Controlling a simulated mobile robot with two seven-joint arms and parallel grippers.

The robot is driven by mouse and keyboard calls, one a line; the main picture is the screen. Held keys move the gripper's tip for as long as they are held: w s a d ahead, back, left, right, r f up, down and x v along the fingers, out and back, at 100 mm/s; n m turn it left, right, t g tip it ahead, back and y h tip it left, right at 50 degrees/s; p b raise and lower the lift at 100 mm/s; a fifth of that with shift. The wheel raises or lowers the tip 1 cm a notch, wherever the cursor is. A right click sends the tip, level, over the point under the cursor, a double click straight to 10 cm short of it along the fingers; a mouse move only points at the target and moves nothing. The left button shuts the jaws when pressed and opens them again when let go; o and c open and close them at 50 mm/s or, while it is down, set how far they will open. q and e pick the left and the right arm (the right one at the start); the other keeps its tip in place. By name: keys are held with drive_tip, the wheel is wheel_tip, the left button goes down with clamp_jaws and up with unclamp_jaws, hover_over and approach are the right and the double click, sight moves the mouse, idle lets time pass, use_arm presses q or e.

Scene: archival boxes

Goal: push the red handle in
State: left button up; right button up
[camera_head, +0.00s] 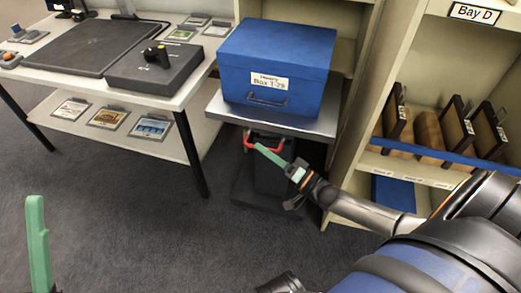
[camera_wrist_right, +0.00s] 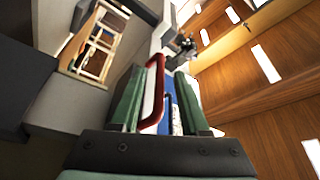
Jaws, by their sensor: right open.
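The red handle (camera_head: 262,143) is a bar on the front of the lift stand, just below its grey platform (camera_head: 298,124). My right gripper (camera_head: 268,155) reaches it from the front right with its green fingertips close to it. In the right wrist view the red handle (camera_wrist_right: 152,92) appears as a loop between the two green fingers of the open right gripper (camera_wrist_right: 160,105). I cannot tell whether they touch. Part of the handle is hidden behind the finger in the head view. One green finger of my left gripper (camera_head: 38,240) shows at lower left; its other finger is out of view.
A blue box (camera_head: 277,62) labelled "Box T-29" sits on the platform. A white table (camera_head: 190,88) stands to the left, with a dark leg near the stand. A cream shelf (camera_head: 348,135) marked Bay D stands close on the right. The grey floor (camera_head: 130,220) in front is clear.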

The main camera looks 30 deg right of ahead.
drive_tip(key=shift+x, duration=0.85)
drive_tip(key=shift+c, duration=0.3)
clamp_jaws()
idle(0.5)
